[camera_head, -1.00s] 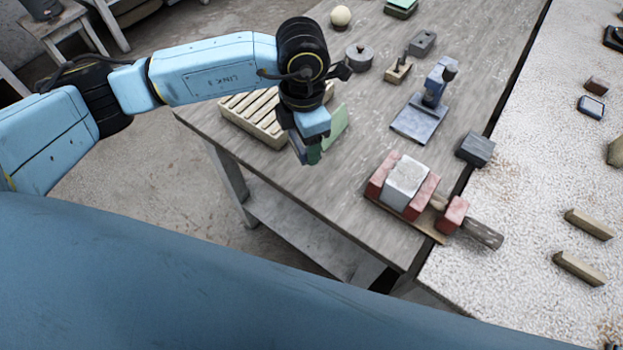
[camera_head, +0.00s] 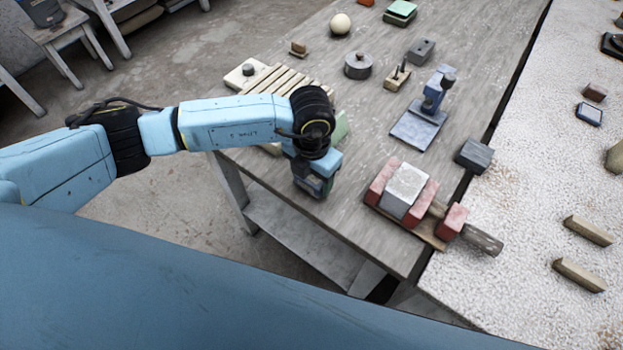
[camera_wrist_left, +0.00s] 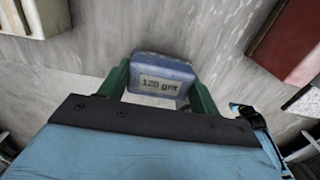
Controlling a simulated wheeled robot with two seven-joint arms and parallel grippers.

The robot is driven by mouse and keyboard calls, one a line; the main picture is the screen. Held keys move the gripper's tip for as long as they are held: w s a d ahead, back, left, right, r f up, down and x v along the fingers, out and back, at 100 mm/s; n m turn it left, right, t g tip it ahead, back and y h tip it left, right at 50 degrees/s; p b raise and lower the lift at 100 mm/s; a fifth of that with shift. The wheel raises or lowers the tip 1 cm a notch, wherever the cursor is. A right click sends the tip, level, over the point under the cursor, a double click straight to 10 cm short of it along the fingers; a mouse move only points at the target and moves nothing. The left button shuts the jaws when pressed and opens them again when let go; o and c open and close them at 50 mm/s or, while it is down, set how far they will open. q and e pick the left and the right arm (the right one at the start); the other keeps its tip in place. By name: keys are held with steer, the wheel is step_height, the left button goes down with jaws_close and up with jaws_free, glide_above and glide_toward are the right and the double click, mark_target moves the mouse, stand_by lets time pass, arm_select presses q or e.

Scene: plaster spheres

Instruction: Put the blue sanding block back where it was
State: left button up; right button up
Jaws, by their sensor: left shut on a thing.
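The blue sanding block, labelled "120 grit", shows in the left wrist view (camera_wrist_left: 160,80) between the two green fingers of my left gripper (camera_wrist_left: 160,92). The gripper is shut on it. In the head view my left gripper (camera_head: 314,188) points down over the near left part of the wooden table (camera_head: 345,225). The block is mostly hidden there by the gripper and wrist. I cannot tell whether the block touches the table. My right gripper is in neither view.
A slatted wooden rack (camera_head: 283,82) lies behind my left wrist. A grey block between red blocks (camera_head: 405,188) sits to the right. A blue metal stand (camera_head: 420,128), a round grey weight (camera_head: 358,64) and a pale sphere (camera_head: 340,23) stand farther back. The table's front strip is bare.

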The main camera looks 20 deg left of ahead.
mark_target(311, 176)
arm_select(q)
steer(key=shift+f, duration=0.95)
steer(key=shift+f, duration=0.25)
steer(key=o, duration=1)
steer(key=shift+r, duration=0.1)
steer(key=shift+o, duration=0.2)
steer(key=shift+r, duration=0.15)
step_height(311, 176, up, 12)
steer(key=shift+r, duration=0.1)
